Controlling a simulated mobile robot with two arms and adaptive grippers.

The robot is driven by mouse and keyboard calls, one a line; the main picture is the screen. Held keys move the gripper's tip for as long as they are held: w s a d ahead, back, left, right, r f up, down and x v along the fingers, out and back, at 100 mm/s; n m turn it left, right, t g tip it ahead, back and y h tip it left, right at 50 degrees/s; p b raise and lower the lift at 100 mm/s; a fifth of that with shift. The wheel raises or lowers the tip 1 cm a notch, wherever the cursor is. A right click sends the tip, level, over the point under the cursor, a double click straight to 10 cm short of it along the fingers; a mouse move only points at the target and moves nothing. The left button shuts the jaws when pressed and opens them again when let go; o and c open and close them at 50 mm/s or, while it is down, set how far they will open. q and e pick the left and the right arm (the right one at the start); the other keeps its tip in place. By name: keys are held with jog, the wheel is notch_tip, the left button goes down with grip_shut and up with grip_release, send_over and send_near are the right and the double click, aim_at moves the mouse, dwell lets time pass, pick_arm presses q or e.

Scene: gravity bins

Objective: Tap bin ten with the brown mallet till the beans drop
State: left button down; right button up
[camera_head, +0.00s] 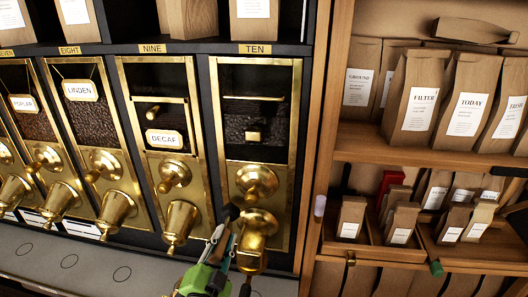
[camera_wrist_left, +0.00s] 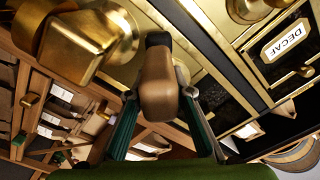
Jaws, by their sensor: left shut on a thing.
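Bin ten, under the TEN label, has a brass frame, a dark window (camera_head: 250,102) with dark beans behind it, a round brass knob (camera_head: 257,181) and a brass spout (camera_head: 259,222) below. My left gripper (camera_head: 222,247), with green parts, is in front of the spout's left side. In the left wrist view, its teal fingers are shut on the brown mallet (camera_wrist_left: 158,92), whose dark end (camera_wrist_left: 158,40) points towards the brass fittings. Contact with the bin cannot be told. Dark parts at the right edge of the head view may belong to my right gripper; its jaws are unclear.
Bins eight and nine stand to the left; bin nine carries a DECAF tag (camera_head: 164,139). A wooden shelf (camera_head: 400,140) of paper bags is on the right. A grey counter (camera_head: 70,262) runs below the bins.

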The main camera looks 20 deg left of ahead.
pick_arm(q)
jog(key=shift+x, duration=1.25)
jog(key=shift+w, duration=0.2)
jog(key=shift+s+d, duration=0.1)
jog(key=shift+s, duration=0.5)
jog(key=shift+s+p, duration=0.1)
jog(key=shift+p, duration=0.2)
jog(key=shift+s+d, duration=0.2)
jog(key=shift+s, duration=0.5)
